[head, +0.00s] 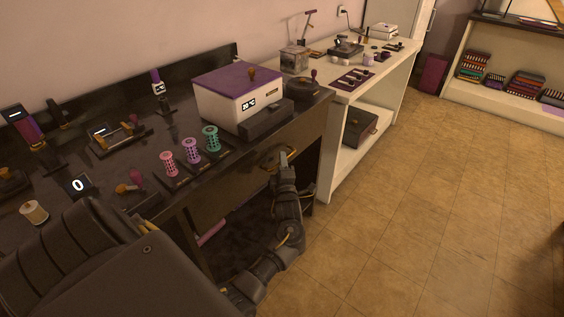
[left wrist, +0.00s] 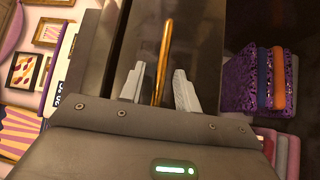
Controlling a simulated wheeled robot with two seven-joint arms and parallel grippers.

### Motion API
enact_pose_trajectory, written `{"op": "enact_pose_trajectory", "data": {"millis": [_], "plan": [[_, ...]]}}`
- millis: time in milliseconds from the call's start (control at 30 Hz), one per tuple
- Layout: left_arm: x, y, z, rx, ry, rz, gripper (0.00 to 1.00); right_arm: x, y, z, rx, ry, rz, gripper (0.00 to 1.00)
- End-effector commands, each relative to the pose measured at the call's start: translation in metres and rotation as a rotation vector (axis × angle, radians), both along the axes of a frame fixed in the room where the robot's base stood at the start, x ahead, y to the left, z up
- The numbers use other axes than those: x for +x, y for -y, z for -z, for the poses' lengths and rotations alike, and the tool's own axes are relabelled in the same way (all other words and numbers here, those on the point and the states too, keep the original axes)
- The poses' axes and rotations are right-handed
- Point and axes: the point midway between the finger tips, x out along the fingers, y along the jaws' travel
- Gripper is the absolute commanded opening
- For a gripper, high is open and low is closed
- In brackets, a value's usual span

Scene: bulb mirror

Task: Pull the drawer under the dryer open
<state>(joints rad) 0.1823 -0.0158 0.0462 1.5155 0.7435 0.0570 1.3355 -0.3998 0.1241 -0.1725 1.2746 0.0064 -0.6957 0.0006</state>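The dryer looks to be the white box (head: 233,98) with a purple lid and a small temperature display, standing on the dark bench. Below it, in the bench front, is a dark drawer with a brass handle (head: 270,161); the drawer looks shut. My left gripper (head: 284,158) is at this handle, partly hiding it. In the left wrist view the brass handle (left wrist: 162,62) runs between the two grey fingers of my left gripper (left wrist: 159,88). The fingers are apart, with a gap on each side of the bar. My right gripper is not in view.
The dark bench (head: 110,180) carries pink, purple and teal spools (head: 190,143) and several small devices. A white shelf unit (head: 345,150) stands to the right, with a dark box (head: 360,128) on its lower shelf. The tiled floor (head: 420,200) in front is clear.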

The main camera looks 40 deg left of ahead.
Motion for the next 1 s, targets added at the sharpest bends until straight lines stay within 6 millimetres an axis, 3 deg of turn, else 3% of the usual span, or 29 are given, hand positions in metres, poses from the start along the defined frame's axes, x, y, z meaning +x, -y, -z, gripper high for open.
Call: {"op": "enact_pose_trajectory", "data": {"millis": [367, 633, 1000], "plan": [[0.0048, -0.0052, -0.0011, 0.000, 0.000, 0.000, 0.33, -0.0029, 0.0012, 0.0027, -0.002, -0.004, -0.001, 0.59], [0.0046, -0.0049, -0.0009, 0.000, 0.000, 0.000, 0.00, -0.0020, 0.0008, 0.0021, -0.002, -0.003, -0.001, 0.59], [0.0049, -0.0048, -0.0003, -0.001, 0.000, -0.003, 0.00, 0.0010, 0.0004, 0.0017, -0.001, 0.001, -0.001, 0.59]]}}
